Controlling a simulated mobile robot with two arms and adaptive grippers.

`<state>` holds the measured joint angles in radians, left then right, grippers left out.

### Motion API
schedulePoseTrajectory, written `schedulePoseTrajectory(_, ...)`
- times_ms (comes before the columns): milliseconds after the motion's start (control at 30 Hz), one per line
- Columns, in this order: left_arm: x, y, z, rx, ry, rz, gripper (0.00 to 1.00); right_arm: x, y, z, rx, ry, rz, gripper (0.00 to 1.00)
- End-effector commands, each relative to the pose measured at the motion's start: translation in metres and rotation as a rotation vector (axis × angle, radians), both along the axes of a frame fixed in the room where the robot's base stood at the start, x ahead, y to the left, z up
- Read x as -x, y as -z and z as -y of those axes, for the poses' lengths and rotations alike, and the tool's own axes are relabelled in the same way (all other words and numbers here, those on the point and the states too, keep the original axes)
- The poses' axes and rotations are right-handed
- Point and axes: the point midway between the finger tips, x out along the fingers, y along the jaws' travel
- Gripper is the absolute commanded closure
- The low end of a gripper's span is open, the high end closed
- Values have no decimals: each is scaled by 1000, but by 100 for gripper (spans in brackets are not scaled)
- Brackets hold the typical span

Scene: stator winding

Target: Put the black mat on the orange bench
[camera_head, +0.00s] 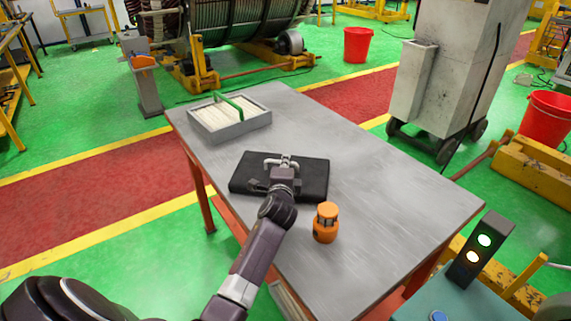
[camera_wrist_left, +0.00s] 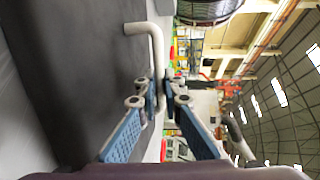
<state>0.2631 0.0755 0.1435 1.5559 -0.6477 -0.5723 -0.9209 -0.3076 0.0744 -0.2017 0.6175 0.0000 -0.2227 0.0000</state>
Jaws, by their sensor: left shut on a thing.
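The black mat (camera_head: 312,180) is a dark, flat rectangle with a pale bent handle (camera_head: 270,161) on top. It lies flat over the middle of the grey top of the bench with orange legs (camera_head: 365,190); I cannot tell for sure whether it touches the top. My left gripper (camera_head: 285,165) is above the mat, shut on its handle. In the left wrist view the mat (camera_wrist_left: 75,60) fills the left side, and the gripper's fingers (camera_wrist_left: 165,95) close around the pale handle (camera_wrist_left: 155,40). My right gripper is not in view.
A grey tray (camera_head: 229,132) with pale strips and a green bar stands at the bench's far left. An orange cylindrical lamp (camera_head: 326,222) stands near the mat's front right corner. The bench's right part is clear. A box with lit lamps (camera_head: 479,248) is at the lower right.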

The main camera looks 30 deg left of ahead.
Motion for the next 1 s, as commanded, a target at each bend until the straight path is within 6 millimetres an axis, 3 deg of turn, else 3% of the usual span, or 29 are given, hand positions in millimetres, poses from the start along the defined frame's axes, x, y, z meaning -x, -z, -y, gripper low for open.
schedulePoseTrajectory(167,0,-2,0,-1,0,3,100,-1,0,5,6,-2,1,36)
schedulePoseTrajectory(200,0,1,0,0,0,-1,91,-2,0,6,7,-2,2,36)
schedulePoseTrajectory(367,0,0,0,0,0,-1,76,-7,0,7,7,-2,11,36)
schedulePoseTrajectory(733,5,-1,3,0,0,-1,76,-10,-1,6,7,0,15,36)
schedulePoseTrajectory(1000,44,-8,24,1,1,-1,76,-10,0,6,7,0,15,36)
